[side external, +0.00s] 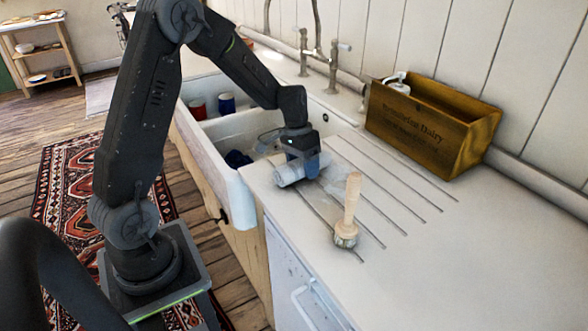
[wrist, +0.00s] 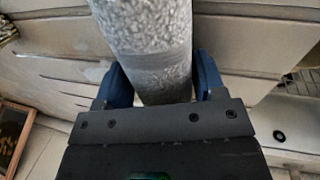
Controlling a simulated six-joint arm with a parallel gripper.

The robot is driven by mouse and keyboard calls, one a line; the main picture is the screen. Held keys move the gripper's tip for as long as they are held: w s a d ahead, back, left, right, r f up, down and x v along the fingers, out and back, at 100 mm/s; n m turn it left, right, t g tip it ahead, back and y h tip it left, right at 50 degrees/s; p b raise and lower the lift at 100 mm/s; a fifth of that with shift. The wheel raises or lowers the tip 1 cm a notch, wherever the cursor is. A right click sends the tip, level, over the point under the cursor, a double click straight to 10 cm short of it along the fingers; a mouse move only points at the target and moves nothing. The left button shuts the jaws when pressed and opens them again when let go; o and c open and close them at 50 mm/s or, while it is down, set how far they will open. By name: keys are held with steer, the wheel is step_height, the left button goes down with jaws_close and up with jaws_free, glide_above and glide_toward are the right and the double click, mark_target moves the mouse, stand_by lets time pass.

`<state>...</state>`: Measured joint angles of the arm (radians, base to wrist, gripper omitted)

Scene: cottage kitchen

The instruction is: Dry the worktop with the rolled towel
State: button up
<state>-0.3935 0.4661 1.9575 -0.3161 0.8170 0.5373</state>
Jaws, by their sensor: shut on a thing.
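The rolled towel (side external: 297,169) is a pale grey roll lying low over the left end of the worktop (side external: 440,255), near the sink edge. It also fills the upper middle of the wrist view (wrist: 147,45). My gripper (side external: 302,160) is shut on the towel, with blue fingers on either side of it, as the wrist view (wrist: 160,82) shows. I cannot tell whether the towel touches the worktop. A faint wet-looking patch (side external: 318,192) shows on the drainer grooves beside the towel.
A wooden box (side external: 430,125) with a pump bottle (side external: 398,84) stands at the back. The white sink (side external: 215,155) and tap (side external: 320,55) are to the left. The front right of the worktop is clear.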

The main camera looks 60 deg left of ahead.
mark_target(367, 191)
steer(key=d, duration=1.1)
steer(key=shift+w+d, duration=0.2)
steer(key=shift+d, duration=0.95)
steer(key=w, duration=0.4)
steer(key=shift+w+a, duration=0.1)
steer(key=shift+w, duration=0.05)
steer(key=shift+w+a, duration=0.15)
steer(key=shift+w, duration=0.15)
steer(key=a, duration=1.2)
steer(key=shift+s+a, duration=0.1)
steer(key=shift+a, duration=0.25)
steer(key=w, duration=0.5)
steer(key=shift+f, duration=0.1)
steer(key=shift+d, duration=0.35)
steer(key=d, duration=1.1)
steer(key=shift+d, duration=0.35)
steer(key=r, duration=0.2)
steer(key=shift+d+r, duration=0.3)
steer(key=shift+r, duration=0.1)
steer(key=shift+d+v, duration=0.2)
steer(key=shift+v, duration=0.7)
steer(key=shift+d+v, duration=0.25)
steer(key=shift+v, duration=0.65)
steer(key=shift+d+v, duration=0.2)
steer(key=shift+v, duration=0.65)
steer(key=shift+w+r, duration=0.1)
steer(key=shift+r, duration=0.15)
